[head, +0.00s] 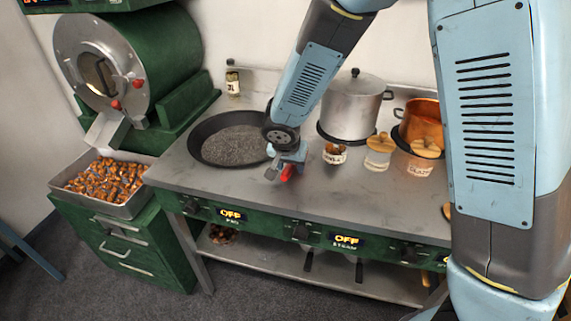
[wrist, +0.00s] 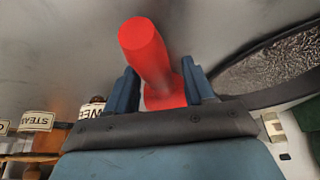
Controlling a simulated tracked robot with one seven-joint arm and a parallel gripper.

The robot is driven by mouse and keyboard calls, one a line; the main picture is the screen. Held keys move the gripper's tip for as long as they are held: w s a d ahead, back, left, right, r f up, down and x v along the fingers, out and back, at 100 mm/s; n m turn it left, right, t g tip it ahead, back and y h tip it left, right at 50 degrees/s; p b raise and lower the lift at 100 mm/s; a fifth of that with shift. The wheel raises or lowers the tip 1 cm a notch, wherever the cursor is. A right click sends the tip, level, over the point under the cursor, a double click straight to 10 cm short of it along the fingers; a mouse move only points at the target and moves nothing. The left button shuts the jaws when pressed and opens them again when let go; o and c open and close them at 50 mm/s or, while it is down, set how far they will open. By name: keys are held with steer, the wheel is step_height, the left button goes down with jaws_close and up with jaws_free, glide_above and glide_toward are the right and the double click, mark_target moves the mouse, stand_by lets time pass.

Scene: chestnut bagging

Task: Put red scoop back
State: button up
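The red scoop (wrist: 147,50) shows in the wrist view with its thick round handle slanting up between the two fingers of my gripper (wrist: 160,88). Its wider lower part is partly hidden behind the gripper. The left finger lies close along the red; a narrow gap shows beside the upper handle on the right. I cannot tell whether the fingers press on it. In the head view my gripper (head: 283,173) is low over the steel counter, right of the black pan, with a small part of the red scoop (head: 287,172) showing under it.
The counter (head: 345,205) holds the black pan (head: 205,162) with dark grains, a steel pot (head: 352,105), a copper pot (head: 421,122) and several labelled jars (head: 378,152). A tray (head: 130,208) of chestnuts stands left. Free counter lies in front of the jars.

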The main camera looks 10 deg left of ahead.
steer(key=shift+o, duration=0.2)
steer(key=shift+r, duration=0.1)
steer(key=v, duration=1.3)
steer(key=d+r, duration=0.5)
steer(key=d, duration=0.5)
steer(key=d+r, duration=0.5)
steer(key=d, duration=0.4)
steer(key=s+d+r, duration=0.2)
steer(key=s+d, duration=0.4)
steer(key=d, duration=0.1)
steer(key=s+d+r+n+t, duration=0.1)
steer(key=s+d+r, duration=0.2)
steer(key=s+d, duration=0.4)
steer(key=shift+d, duration=0.6)
